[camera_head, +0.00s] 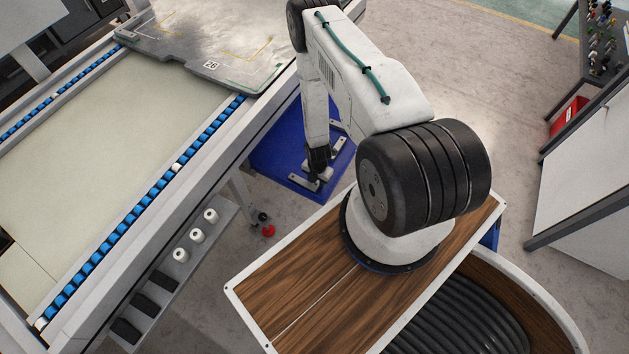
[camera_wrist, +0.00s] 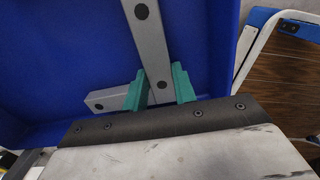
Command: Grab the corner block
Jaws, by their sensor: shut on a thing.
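The corner block is a grey L-shaped metal piece with dark round holes. In the wrist view the corner block (camera_wrist: 149,45) has one long arm running up and a short arm to the left. My gripper (camera_wrist: 162,88) has green fingers, one on each side of the block near its corner, and is shut on it. In the head view my gripper (camera_head: 318,166) points down into a blue bin (camera_head: 268,155), with the grey block (camera_head: 302,182) showing around its tip. The block is low in the bin; whether it touches the floor I cannot tell.
A conveyor table (camera_head: 90,185) with blue rollers stands left of the bin, carrying a grey plate (camera_head: 205,45) marked 26. A shelf with white spools (camera_head: 197,236) hangs on its side. My wood-topped base is below right. Open floor lies at the upper right.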

